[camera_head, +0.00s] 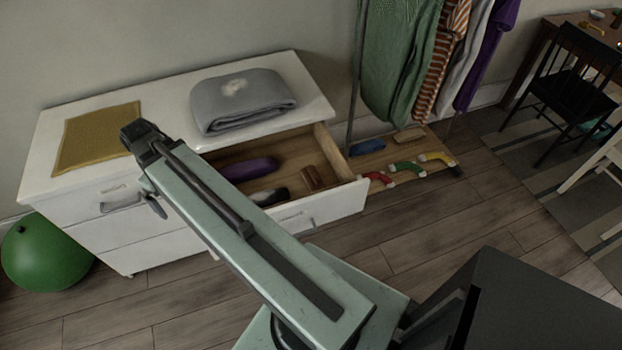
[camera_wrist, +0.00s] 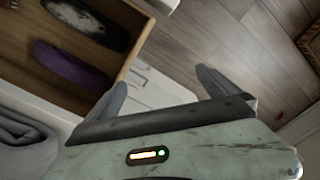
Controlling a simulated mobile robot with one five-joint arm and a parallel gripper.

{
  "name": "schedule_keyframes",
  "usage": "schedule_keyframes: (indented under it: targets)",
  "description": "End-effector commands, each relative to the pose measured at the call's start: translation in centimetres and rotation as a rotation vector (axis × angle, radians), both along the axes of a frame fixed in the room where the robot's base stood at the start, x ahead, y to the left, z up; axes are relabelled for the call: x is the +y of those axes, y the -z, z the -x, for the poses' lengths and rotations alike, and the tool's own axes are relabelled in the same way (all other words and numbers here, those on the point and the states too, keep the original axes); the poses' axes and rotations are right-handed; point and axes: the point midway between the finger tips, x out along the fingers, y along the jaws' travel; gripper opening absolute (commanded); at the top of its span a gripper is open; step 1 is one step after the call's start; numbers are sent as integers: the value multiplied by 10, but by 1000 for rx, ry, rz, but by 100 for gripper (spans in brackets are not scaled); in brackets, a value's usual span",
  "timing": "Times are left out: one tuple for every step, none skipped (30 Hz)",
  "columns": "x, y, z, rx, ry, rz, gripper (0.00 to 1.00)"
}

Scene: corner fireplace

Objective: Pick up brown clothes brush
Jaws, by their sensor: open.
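A small brown brush-like block (camera_head: 313,178) lies in the open top drawer (camera_head: 345,194) of the white dresser, near the drawer's right end. A tan, brush-like piece (camera_head: 408,135) lies on the low wooden shelf under the hanging clothes; I cannot tell its exact kind. In the wrist view my gripper (camera_wrist: 162,77) is open and empty, with its fingers apart over the drawer's outer side and the floor. The brown block is not clearly visible there.
The drawer also holds a purple oval item (camera_head: 249,169) and a black-and-white item (camera_wrist: 88,24). A folded grey blanket (camera_head: 242,102) and a mustard cloth (camera_head: 98,137) lie on the dresser top (camera_head: 170,98). A green ball (camera_head: 45,252) sits at left. Floor in front is clear.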

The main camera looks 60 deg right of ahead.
Motion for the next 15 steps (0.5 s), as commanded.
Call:
schedule_keyframes:
  targets:
    - [-50,21,6,0,-55,0,100]
    - [-78,27,11,0,-108,0,100]
    - [-116,35,22,0,-178,0,100]
    - [-143,41,32,0,-233,0,100]
    - [-170,47,43,0,-287,0,100]
    - [-206,55,61,0,-358,0,100]
    - [-231,60,75,0,-411,0,100]
    - [-254,65,90,0,-461,0,100]
    - [-283,71,111,0,-526,0,100]
    - [-302,75,127,0,-571,0,100]
    - [-320,79,143,0,-614,0,100]
    - [-340,83,162,1,-665,0,100]
    - [-353,86,176,1,-700,0,100]
    - [-363,88,188,1,-731,0,100]
    - [-375,90,202,1,-765,0,100]
